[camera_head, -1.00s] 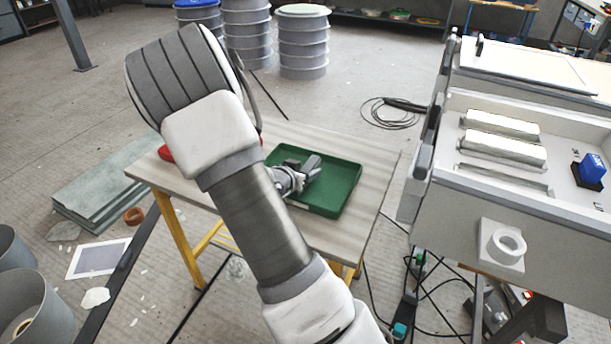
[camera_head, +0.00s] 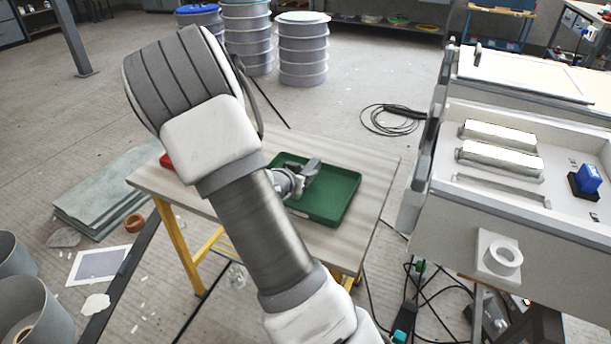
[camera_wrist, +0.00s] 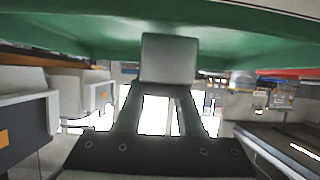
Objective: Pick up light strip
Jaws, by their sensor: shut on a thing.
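My gripper (camera_head: 300,180) is over the green tray (camera_head: 341,205) on the table, mostly hidden behind my arm in the head view. In the wrist view my gripper (camera_wrist: 166,88) has its two fingers converging on a grey block-like piece (camera_wrist: 168,60), just in front of the green tray surface (camera_wrist: 70,33). They are shut on it. I take this piece to be the light strip, seen end-on; its full length is hidden. In the head view a small grey shape shows at the gripper's tip, too small to tell apart from the fingers.
The wooden table (camera_head: 370,195) has yellow legs. A red object (camera_head: 167,160) is partly behind my arm. At the right stands a white machine (camera_head: 450,215) with pale bars and a blue block (camera_head: 589,178). Ribbed grey drums (camera_head: 303,55) stand behind; a black cable coil (camera_head: 392,118) lies on the floor.

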